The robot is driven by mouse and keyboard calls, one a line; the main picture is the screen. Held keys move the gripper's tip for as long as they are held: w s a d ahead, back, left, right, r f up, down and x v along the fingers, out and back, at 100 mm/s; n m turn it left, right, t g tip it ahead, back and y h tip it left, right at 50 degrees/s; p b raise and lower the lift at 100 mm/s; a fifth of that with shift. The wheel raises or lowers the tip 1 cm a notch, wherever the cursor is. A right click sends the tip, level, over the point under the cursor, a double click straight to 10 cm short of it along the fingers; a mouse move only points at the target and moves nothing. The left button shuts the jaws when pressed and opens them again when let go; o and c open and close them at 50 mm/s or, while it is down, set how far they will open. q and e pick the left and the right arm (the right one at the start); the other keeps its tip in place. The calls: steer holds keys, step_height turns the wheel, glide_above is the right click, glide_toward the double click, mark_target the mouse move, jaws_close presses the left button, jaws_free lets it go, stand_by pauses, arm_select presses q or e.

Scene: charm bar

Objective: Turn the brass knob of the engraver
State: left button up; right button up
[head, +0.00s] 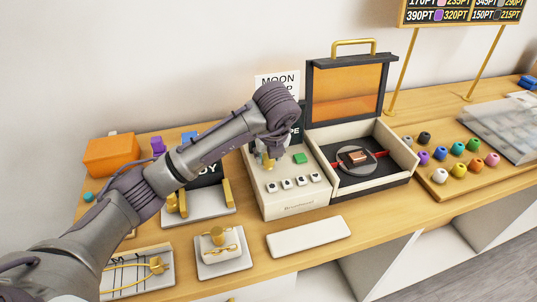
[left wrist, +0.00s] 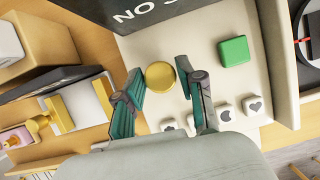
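The engraver (head: 290,205) is a cream box on the wooden counter. It has a green button, several white icon keys and an open chamber with a raised amber lid (head: 345,90). Its brass knob (head: 267,163) is mostly hidden behind my gripper in the head view. In the left wrist view the round knob (left wrist: 160,75) shows between the fingertips. My left gripper (head: 270,152) points down over the control panel. Its two fingers (left wrist: 160,68) are apart on either side of the knob, and I see a gap on each side. My right gripper is not in view.
A brown piece (head: 354,156) lies on a round plate in the engraver's chamber. A tray of coloured beads (head: 470,180) stands to the right. A white slab (head: 308,237) and a stand with gold parts (head: 221,268) lie in front. An orange box (head: 112,156) is at the back left.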

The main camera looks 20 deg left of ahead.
arm_select(q)
steer(key=shift+o, duration=1.3)
steer(key=shift+r, duration=0.1)
steer(key=v, duration=1.1)
steer(key=shift+s+d+r, duration=0.15)
steer(key=shift+s+r, duration=0.05)
steer(key=shift+r, duration=0.15)
